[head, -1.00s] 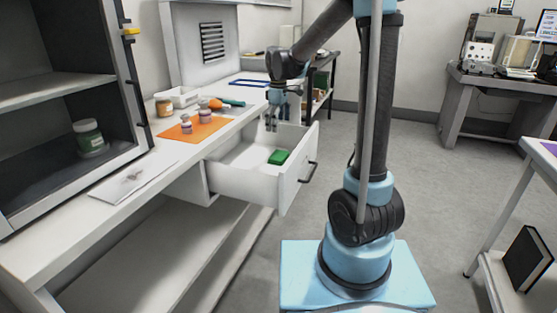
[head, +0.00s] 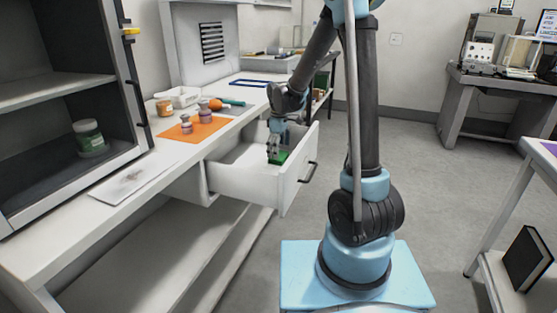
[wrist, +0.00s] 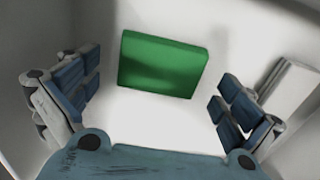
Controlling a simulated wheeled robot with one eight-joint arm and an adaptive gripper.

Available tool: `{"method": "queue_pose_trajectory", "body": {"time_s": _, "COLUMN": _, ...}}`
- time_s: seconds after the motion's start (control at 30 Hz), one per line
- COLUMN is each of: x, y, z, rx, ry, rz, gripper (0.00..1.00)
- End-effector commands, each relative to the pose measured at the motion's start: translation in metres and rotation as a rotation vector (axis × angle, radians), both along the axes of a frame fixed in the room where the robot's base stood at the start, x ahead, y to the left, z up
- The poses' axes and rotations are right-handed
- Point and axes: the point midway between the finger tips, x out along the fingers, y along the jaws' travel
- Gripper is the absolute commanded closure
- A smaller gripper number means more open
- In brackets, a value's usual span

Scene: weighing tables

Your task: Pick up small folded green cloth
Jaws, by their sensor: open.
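The small folded green cloth (head: 283,156) lies on the white floor of the open drawer (head: 240,183). In the wrist view the cloth (wrist: 162,64) is a thick green block, slightly tilted, a little above the picture's middle. My gripper (head: 273,158) points down into the drawer just to the left of the cloth in the head view and hides part of it. In the wrist view my gripper (wrist: 155,100) is open, with its two fingers wide apart on either side. The cloth shows between and beyond them, with nothing gripped.
The drawer's walls stand close around my gripper, and its front has a dark handle (head: 307,172). On the bench to the left are an orange mat (head: 205,130) with small jars, a white tray (head: 180,96) and a white sheet (head: 130,180).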

Motion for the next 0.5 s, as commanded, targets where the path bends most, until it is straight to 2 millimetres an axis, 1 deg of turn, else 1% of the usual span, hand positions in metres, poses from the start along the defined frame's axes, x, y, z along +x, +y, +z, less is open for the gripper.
{"method": "queue_pose_trajectory", "body": {"time_s": 0.03, "x": 0.001, "y": 0.000, "z": -0.006, "rx": 0.000, "ry": 0.000, "rz": 0.000, "gripper": 0.00}}
{"method": "queue_pose_trajectory", "body": {"time_s": 0.17, "x": 0.000, "y": 0.000, "z": -0.014, "rx": 0.000, "ry": 0.000, "rz": 0.000, "gripper": 0.00}}
{"method": "queue_pose_trajectory", "body": {"time_s": 0.43, "x": 0.000, "y": 0.000, "z": -0.016, "rx": 0.000, "ry": 0.000, "rz": 0.000, "gripper": 0.00}}
{"method": "queue_pose_trajectory", "body": {"time_s": 0.47, "x": 0.000, "y": 0.000, "z": -0.016, "rx": 0.000, "ry": 0.000, "rz": 0.000, "gripper": 0.05}}
{"method": "queue_pose_trajectory", "body": {"time_s": 0.5, "x": 0.000, "y": 0.000, "z": -0.016, "rx": 0.000, "ry": 0.000, "rz": 0.000, "gripper": 0.14}}
